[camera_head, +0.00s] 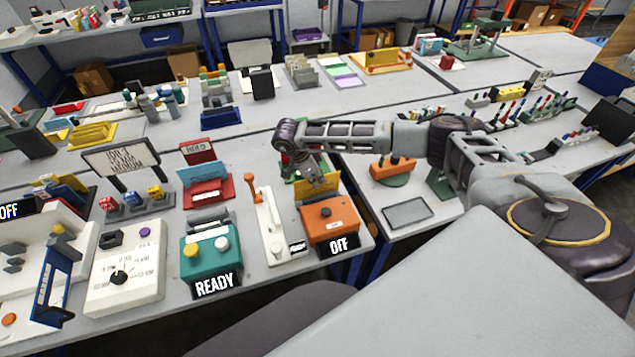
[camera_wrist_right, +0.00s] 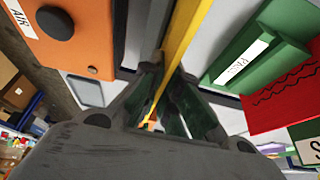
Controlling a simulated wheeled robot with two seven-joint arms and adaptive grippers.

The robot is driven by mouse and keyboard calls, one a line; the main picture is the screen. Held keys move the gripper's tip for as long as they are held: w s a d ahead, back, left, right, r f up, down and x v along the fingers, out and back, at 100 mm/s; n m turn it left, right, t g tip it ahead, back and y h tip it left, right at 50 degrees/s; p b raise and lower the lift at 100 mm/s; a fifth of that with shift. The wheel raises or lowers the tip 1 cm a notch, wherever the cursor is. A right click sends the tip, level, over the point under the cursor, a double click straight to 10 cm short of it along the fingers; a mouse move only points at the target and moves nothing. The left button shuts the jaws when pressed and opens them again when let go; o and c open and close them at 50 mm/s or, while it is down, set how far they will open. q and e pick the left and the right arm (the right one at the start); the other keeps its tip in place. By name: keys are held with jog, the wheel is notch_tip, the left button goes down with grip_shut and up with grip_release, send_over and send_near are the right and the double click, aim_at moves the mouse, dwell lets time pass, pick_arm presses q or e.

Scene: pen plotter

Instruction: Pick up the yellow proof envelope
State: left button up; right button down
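The yellow proof envelope (camera_head: 303,191) stands on edge just behind an orange box marked OFF in the head view. My right gripper (camera_head: 317,180) reaches down over it from above, fingers pointing down. In the right wrist view the envelope (camera_wrist_right: 187,38) is a thin yellow strip seen edge-on. It runs between the two fingertips of the right gripper (camera_wrist_right: 161,72), which close in on it from both sides with no clear gap. The lower part of the envelope is hidden by the orange box. My left gripper is not in view.
The orange box (camera_head: 333,220) is close in front. A white lever unit (camera_head: 268,228) and a teal READY box (camera_head: 208,254) stand to the left. A green PASS holder (camera_wrist_right: 255,58) is close beside the fingers. A grey tray (camera_head: 408,212) lies to the right.

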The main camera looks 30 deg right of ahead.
notch_tip(320, 180, up, 9)
jog(key=shift+b, duration=0.6)
